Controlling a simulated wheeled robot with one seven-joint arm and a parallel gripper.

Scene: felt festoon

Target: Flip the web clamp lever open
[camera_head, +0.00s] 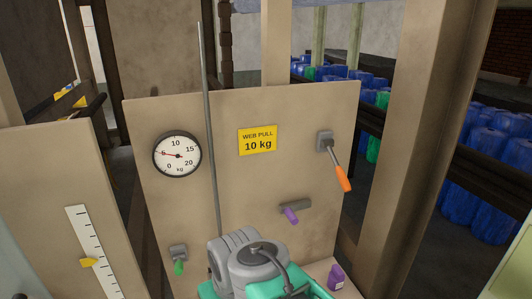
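No label in view says which lever is the web clamp lever. A lever with an orange handle (343,178) hangs down and to the right from a grey mount (325,141) at the upper right of the beige panel (225,195). A short purple handle (290,215) sticks out from a grey bar (296,205) lower on the panel. A small green handle (179,267) points down from a grey bracket (178,251) at the panel's lower left. Grey and teal links of my arm fill the bottom middle. My gripper's fingers are not in view.
A round dial gauge (177,155) and a yellow "WEB PULL 10 kg" sign (258,140) are on the panel. A thin upright rod (209,130) stands in front. A purple block (336,277) sits low right. A scale with a yellow pointer (88,262) is left. Blue drums stand behind.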

